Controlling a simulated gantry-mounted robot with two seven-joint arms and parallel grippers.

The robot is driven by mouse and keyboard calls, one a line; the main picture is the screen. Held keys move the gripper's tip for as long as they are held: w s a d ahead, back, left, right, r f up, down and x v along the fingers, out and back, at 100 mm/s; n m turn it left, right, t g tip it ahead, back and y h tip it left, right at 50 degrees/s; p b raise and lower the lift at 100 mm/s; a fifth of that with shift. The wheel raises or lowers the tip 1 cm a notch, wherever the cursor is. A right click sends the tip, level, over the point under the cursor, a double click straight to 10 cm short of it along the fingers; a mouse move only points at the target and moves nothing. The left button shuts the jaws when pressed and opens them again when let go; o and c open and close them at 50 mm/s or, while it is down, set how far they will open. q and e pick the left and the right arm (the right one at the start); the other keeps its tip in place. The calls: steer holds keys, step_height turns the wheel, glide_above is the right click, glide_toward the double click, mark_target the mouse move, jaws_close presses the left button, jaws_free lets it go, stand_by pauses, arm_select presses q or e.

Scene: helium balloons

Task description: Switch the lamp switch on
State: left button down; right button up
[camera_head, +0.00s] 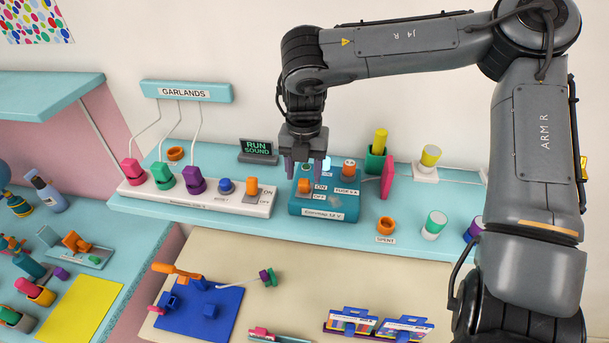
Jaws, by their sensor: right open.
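Two orange switches show on the turquoise shelf (390,230). One orange switch (304,186) sits on the teal box (325,206), with ON and OFF labels beside it. The other orange switch (252,187) is at the right end of the white power strip (225,202). I cannot read a lamp label on either. My right gripper (305,170) points down with its jaws apart and empty, just above and behind the teal box's switch. Whether a finger touches it, I cannot tell. My left gripper is out of view.
Pink, green and purple plugs (163,176) stand on the strip's left part, with a blue button (225,185) beside them. A RUN SOUND sign (258,151) stands behind. An orange fuse piece (348,168) and a pink disc (387,179) are right of the gripper.

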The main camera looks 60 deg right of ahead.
mark_target(304, 186)
steer(key=shift+f, duration=1.45)
jaws_close()
